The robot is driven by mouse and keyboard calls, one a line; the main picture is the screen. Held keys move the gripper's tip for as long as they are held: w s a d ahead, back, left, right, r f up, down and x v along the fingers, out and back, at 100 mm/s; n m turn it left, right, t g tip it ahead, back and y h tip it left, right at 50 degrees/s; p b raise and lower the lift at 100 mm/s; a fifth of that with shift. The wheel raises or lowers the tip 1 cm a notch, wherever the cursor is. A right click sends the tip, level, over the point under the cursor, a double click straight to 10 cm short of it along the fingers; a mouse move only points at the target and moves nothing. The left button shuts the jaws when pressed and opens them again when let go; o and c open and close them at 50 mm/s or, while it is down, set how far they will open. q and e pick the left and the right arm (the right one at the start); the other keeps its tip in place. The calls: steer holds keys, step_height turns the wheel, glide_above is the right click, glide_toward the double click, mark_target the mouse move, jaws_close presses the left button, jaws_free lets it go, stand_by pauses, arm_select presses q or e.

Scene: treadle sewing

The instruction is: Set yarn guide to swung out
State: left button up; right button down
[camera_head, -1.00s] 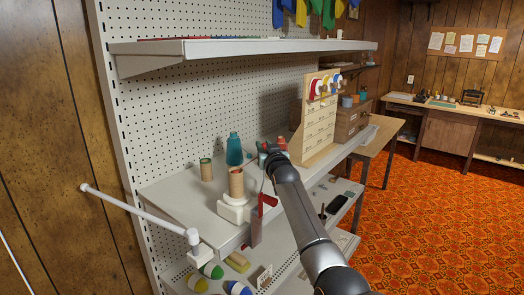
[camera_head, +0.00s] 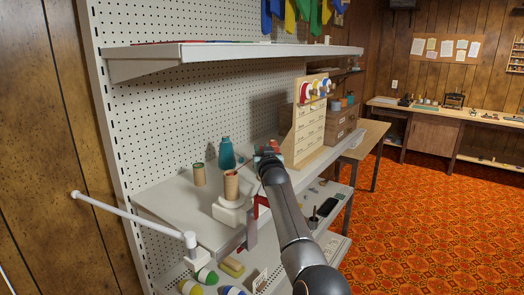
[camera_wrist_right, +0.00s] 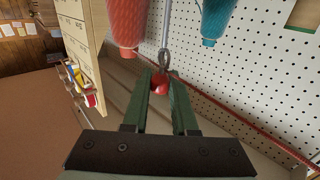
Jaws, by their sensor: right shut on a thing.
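The yarn guide (camera_wrist_right: 165,30) is a thin grey metal rod ending in an eyelet loop with a red ball at its tip, seen in the right wrist view. My right gripper (camera_wrist_right: 160,90) has its green fingers closed around the red ball. In the head view, my right gripper (camera_head: 266,152) is above the shelf, up and right of the white yarn winder (camera_head: 229,214) with its cardboard core and red crank. The guide's rod is mostly hidden or too thin to follow there. My left gripper is not in view.
A teal cone (camera_head: 227,153) and a cardboard tube (camera_head: 199,174) stand on the shelf behind the winder. In the right wrist view, a red cone (camera_wrist_right: 125,20) is close beyond the fingers. A wooden spool rack (camera_head: 310,130) stands right. A white rod (camera_head: 130,217) projects left.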

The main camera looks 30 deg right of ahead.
steer(key=c, duration=0.7)
jaws_free()
steer(key=shift+s, duration=0.1)
steer(key=v, duration=1.2)
steer(key=shift+s+p, duration=0.15)
steer(key=shift+p, duration=0.2)
steer(key=shift+a, duration=0.1)
steer(key=shift+c, duration=0.4)
